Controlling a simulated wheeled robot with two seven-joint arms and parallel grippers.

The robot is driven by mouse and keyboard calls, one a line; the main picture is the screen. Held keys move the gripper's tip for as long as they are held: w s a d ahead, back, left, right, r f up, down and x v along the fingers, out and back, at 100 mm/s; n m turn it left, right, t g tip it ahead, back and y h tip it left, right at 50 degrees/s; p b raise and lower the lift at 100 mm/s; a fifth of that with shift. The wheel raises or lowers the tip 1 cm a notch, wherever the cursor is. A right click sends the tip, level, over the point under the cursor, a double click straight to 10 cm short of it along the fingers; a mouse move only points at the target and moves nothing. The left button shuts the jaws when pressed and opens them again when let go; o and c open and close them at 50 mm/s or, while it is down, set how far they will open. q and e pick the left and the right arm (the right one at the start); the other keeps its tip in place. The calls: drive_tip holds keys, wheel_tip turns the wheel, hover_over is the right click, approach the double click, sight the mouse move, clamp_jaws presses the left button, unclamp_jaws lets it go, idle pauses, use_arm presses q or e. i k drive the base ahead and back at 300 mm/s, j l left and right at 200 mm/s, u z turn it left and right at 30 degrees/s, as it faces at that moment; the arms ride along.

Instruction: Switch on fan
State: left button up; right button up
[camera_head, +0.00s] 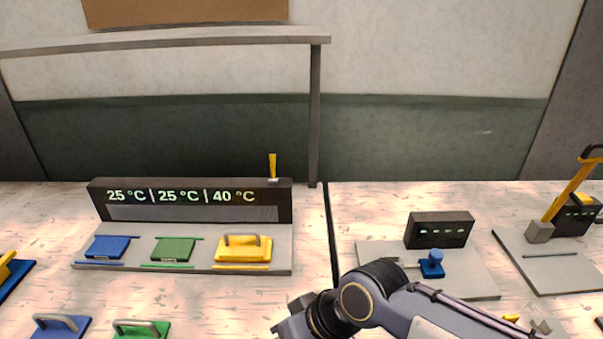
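A dark display unit (100,199) stands at the back of the left table and reads 25 °C, 25 °C and 40 °C. A grille-like strip (190,213) runs below the digits. A small yellow lever (272,166) stands nearly upright on its top right end. Nothing in view is clearly recognisable as a fan. My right arm comes in from the lower right, and its gripper (293,325) is at the bottom edge, in front of the display unit and well away from the lever. Its fingers are cut off by the frame. My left gripper is not in view.
A grey plate (85,257) before the display carries blue, green and yellow (243,249) blocks. Blue (60,328) and green (142,330) handled pieces lie in front. On the right are a blue-knobbed station (432,264) and a yellow-levered press (568,195). A grey post (315,120) rises behind.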

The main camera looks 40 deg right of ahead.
sight(273, 157)
drive_tip(key=z, duration=1.25)
